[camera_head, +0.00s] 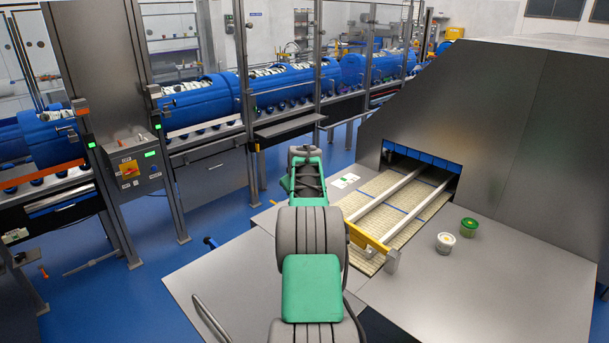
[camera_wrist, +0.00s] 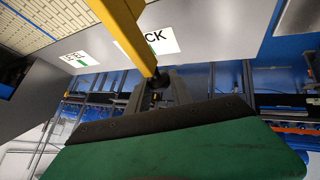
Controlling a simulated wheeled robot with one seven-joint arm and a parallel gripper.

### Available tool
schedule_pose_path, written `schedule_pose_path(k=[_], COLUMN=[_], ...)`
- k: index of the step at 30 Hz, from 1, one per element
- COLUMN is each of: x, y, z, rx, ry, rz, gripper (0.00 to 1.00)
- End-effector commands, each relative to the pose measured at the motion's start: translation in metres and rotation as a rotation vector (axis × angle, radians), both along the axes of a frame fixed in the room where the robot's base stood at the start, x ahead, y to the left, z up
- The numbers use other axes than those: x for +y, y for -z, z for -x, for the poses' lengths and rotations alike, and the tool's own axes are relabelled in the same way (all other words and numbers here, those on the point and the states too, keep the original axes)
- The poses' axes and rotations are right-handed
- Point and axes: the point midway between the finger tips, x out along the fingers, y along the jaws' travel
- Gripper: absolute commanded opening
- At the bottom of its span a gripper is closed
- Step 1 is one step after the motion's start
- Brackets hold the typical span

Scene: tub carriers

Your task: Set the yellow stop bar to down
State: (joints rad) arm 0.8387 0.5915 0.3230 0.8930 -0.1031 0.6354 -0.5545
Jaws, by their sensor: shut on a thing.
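The yellow stop bar (camera_head: 370,238) runs across the near end of the cream belt in the head view. Its right end meets a metal bracket, and its left end goes behind my arm. In the wrist view the yellow bar (camera_wrist: 122,32) comes down from the top edge to my gripper (camera_wrist: 160,82), which is shut on its end. My gripper is hidden behind my own arm in the head view.
The cream slatted belt (camera_head: 378,196) with two pale rails leads into a grey metal hood (camera_head: 500,130). White labels (camera_head: 345,181) lie left of the belt.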

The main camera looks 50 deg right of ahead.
Motion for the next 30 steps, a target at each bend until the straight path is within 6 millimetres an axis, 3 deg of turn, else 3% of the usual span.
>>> schedule_pose_path(k=[1, 6, 24, 25, 30], x=[0.002, 0.006, 0.01, 0.01, 0.01], y=[0.017, 0.042, 0.065, 0.066, 0.063], z=[-0.003, -0.007, -0.007, -0.007, -0.007], rx=[0.001, -0.001, 0.011, 0.012, 0.009], ry=[-0.003, -0.009, -0.011, -0.011, -0.011], rz=[-0.001, -0.001, -0.014, -0.015, -0.013], gripper=[0.0, 0.0, 0.0, 0.27, 0.41])
